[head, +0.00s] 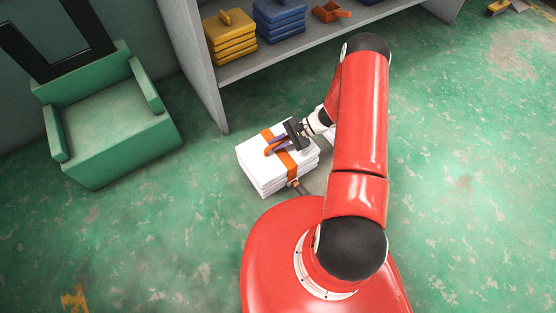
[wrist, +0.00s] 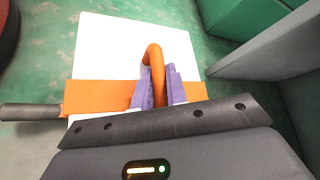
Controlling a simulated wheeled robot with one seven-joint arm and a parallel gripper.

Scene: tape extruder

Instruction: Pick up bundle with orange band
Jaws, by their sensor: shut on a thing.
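The bundle is a stack of white sheets (head: 260,175) with an orange band (head: 267,134) around it and an orange loop handle on top. It sits in front of the shelf in the head view. My gripper (head: 276,146) is over its top. In the wrist view, the purple fingers of my gripper (wrist: 159,88) are shut on the orange handle (wrist: 154,53), one on each side. The white top (wrist: 105,45) and orange band (wrist: 95,97) show around them. Whether the bundle touches the floor is hard to tell.
A grey shelf (head: 270,65) behind holds yellow (head: 230,38) and blue (head: 280,20) stacks and a small orange item (head: 331,12). A green armchair (head: 112,140) stands at the left. A dark rod (head: 300,187) sticks out beside the bundle.

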